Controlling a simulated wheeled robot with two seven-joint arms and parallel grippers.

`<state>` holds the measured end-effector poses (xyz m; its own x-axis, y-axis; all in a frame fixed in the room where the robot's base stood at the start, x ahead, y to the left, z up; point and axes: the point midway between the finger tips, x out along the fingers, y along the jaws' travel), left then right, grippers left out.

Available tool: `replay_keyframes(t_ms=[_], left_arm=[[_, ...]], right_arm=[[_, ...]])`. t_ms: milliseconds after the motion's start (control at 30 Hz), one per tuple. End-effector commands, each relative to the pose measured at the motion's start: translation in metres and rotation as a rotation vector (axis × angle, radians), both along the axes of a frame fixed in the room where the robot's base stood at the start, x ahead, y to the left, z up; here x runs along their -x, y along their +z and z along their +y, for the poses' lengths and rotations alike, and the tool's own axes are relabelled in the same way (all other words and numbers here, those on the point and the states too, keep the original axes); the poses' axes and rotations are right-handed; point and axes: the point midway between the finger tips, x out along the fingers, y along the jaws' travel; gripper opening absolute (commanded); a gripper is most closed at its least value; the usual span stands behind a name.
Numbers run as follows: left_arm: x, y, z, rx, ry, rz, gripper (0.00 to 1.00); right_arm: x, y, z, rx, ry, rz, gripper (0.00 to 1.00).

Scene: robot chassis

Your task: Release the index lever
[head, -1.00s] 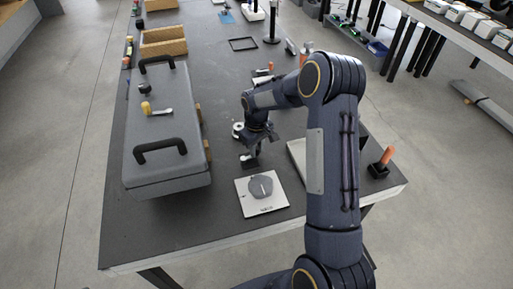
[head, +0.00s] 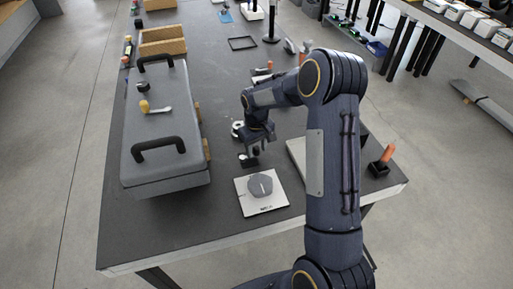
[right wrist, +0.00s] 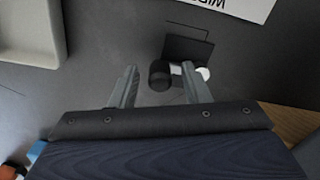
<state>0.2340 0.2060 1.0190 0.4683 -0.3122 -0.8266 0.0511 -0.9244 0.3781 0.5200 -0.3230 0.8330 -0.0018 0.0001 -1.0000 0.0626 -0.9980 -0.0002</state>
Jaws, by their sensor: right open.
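A grey chassis box (head: 160,165) with two black handles lies along the left of the table. On its top is a silver lever with a yellow knob (head: 144,106), which I take for the index lever; it lies to the right of the knob. My right gripper (head: 249,158) is low over the table, right of the chassis and apart from the lever. In the right wrist view the gripper (right wrist: 157,84) is open. A short black cylinder (right wrist: 160,75) and a white round piece (right wrist: 203,73) show near its fingertips; I cannot tell any contact. My left gripper is out of view.
A white card with a grey piece (head: 261,186) lies just in front of the gripper. A pale tray (head: 296,152) and an orange-handled tool (head: 387,154) are to the right. The near table is clear.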

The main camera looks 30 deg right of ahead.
Motion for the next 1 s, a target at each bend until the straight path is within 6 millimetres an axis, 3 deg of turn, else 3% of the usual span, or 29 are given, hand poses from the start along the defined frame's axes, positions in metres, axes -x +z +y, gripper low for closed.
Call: replay_keyframes(t_ms=[433, 1000], left_arm=[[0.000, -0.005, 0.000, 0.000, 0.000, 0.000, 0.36], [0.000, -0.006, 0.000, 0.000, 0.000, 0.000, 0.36]], right_arm=[[-0.001, 0.067, 0.000, 0.001, 0.000, -0.004, 0.43], [0.000, 0.075, 0.000, 0.000, 0.000, -0.001, 0.43]])
